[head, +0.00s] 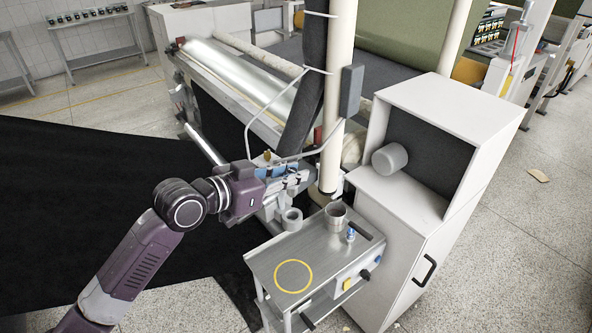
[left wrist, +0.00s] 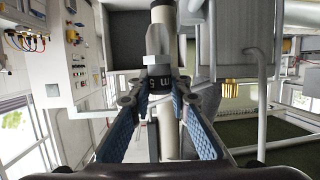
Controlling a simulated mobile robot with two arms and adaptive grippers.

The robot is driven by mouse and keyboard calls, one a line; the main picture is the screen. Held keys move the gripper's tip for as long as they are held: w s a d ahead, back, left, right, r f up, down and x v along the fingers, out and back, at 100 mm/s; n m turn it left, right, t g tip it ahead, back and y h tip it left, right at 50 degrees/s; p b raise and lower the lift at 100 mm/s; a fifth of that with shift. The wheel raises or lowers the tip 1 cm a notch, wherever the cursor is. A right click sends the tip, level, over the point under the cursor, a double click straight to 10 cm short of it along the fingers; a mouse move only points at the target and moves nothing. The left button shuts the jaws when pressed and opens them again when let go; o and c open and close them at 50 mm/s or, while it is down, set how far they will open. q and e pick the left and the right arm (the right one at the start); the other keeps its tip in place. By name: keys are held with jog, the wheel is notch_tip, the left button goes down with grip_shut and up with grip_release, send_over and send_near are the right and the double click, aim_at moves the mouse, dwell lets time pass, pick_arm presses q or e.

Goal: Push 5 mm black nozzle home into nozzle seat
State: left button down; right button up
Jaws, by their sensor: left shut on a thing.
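The black nozzle (left wrist: 158,83) shows in the left wrist view with an upside-down "5 m" marking on its side. My left gripper (left wrist: 157,98) has its blue-padded fingers around the nozzle and is shut on it. A grey metal nozzle seat (left wrist: 159,42) is in line with the nozzle, just beyond it in the picture. They look to meet, but I cannot tell how deep the nozzle sits. In the head view my left gripper (head: 292,179) is beside the machine's pale upright post, and the nozzle is too small to make out there. My right gripper is not in view.
A metal cart (head: 268,262) below the gripper has a yellow ring mark, a grey tape roll (head: 292,219), a metal cup (head: 335,215) and a small blue-topped item (head: 351,234). A white cabinet (head: 412,214) stands to the right, and a pale post (head: 337,110) rises close by.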

aim_at(288, 193)
pick_arm(q)
jog(key=shift+s+a+r, duration=0.15)
jog(key=shift+s+a, duration=0.1)
jog(key=shift+a, duration=0.1)
jog(key=shift+w+d, duration=0.1)
jog(key=shift+w+d+f+b, duration=0.15)
jog(key=shift+f+b, duration=0.15)
jog(key=shift+f, duration=0.25)
jog(key=shift+d+f+b, duration=0.15)
jog(key=shift+f+b, duration=0.1)
jog(key=shift+f, duration=0.3)
jog(key=shift+a+f+b, duration=0.15)
jog(key=shift+f+b, duration=0.4)
jog(key=shift+f, duration=0.2)
jog(key=shift+f+b, duration=0.75)
jog(key=shift+f, duration=0.4)
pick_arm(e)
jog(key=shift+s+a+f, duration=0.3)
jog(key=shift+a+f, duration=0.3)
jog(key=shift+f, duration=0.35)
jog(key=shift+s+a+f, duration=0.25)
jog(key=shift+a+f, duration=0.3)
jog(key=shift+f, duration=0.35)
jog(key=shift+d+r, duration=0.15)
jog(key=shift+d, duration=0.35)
pick_arm(q)
jog(key=shift+p, duration=0.4)
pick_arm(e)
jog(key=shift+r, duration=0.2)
